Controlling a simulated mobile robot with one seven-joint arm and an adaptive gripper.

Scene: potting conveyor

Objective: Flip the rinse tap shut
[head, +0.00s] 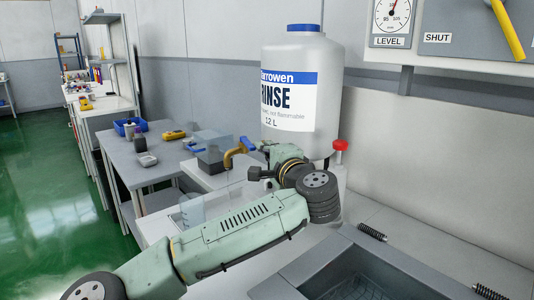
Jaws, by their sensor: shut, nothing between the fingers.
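The large white rinse container (290,110), with a blue cap and a label reading "RINSE", stands at the back centre. The rinse tap (234,156) is a brass-coloured bent spout low on the container's left side. Its blue lever (246,143) shows at the top, tilted. My gripper (252,173) is dark and shut with nothing in it. It appears just right of and below the tap in the picture. The gap in depth between them is hard to tell. My arm hides the lower part of the container and where the tap joins it.
A clear-sided box (190,211) stands below the tap. A red-topped white bottle (340,146) is right of my arm. A grey basin (355,275) is at front right. A panel marked "SHUT" (470,40) with a yellow handle hangs at top right. Benches line the left.

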